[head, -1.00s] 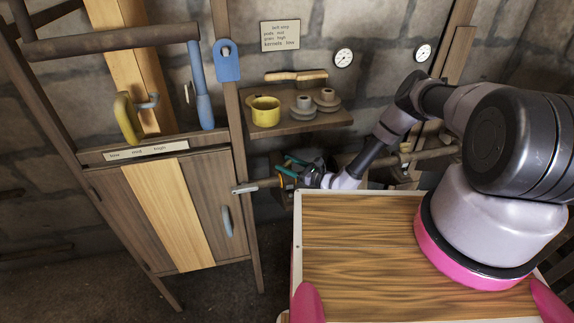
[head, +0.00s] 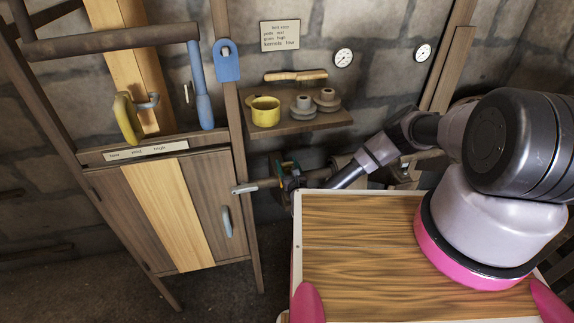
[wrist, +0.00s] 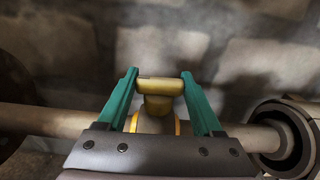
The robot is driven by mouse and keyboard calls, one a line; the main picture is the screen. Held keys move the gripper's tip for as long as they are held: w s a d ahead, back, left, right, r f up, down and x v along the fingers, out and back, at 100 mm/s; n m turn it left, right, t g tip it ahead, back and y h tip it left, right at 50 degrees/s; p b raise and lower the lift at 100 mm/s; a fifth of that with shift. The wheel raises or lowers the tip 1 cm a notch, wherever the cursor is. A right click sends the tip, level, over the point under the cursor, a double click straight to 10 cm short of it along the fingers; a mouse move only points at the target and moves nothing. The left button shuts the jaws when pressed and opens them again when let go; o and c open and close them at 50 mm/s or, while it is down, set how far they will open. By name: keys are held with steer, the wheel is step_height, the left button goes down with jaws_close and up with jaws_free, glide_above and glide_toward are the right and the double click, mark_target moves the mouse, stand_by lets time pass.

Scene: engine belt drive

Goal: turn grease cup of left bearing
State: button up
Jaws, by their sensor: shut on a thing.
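The grease cup (wrist: 158,104) is a brass-yellow piece with a wide cap. In the wrist view it stands on the left bearing (wrist: 154,126), which has yellow rims and sits around the shaft. My gripper (wrist: 159,80) has teal fingers, one on each side of the cap, and is shut on the grease cup. In the head view my gripper (head: 288,176) is at the shaft, just beyond the table's left back corner. The cup is too small and covered to make out there.
The shaft (wrist: 50,121) runs across the wrist view to a dark round hub (wrist: 285,135) at right. A shelf (head: 300,124) with a yellow mug (head: 265,111) and grey stepped pulleys hangs above my gripper. A wooden cabinet (head: 165,210) stands left; a wood-topped table (head: 360,240) is in front.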

steer(key=shift+h, duration=0.3)
steer(key=o, duration=1.4)
steer(key=shift+c, duration=0.2)
